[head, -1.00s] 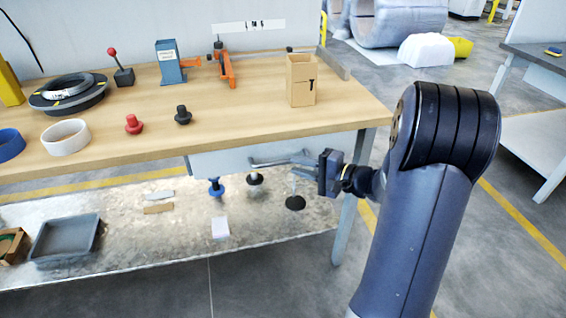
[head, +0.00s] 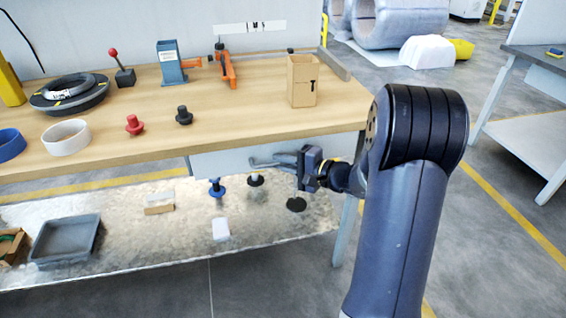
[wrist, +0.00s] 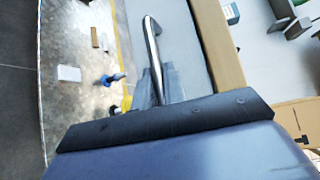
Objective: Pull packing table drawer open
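The packing table drawer has a pale grey front (head: 220,164) under the wooden tabletop, and it also shows in the wrist view (wrist: 185,50). I see no clear gap showing it pulled out. Its metal bar handle (head: 262,162) runs along the front; in the wrist view the shiny handle (wrist: 152,35) runs down between my grey fingers. My gripper (head: 284,160) is at the right part of the handle, with its fingers (wrist: 158,85) on either side of the bar. Whether they are shut on it is too small to tell. The dark gripper body hides the handle's near end.
The tabletop (head: 230,110) holds a cardboard box (head: 302,80), a red knob (head: 134,125), a black knob (head: 184,116) and rings. The lower shelf (head: 180,225) holds a grey tray (head: 66,238) and small parts. Open floor lies right of the table leg (head: 347,230).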

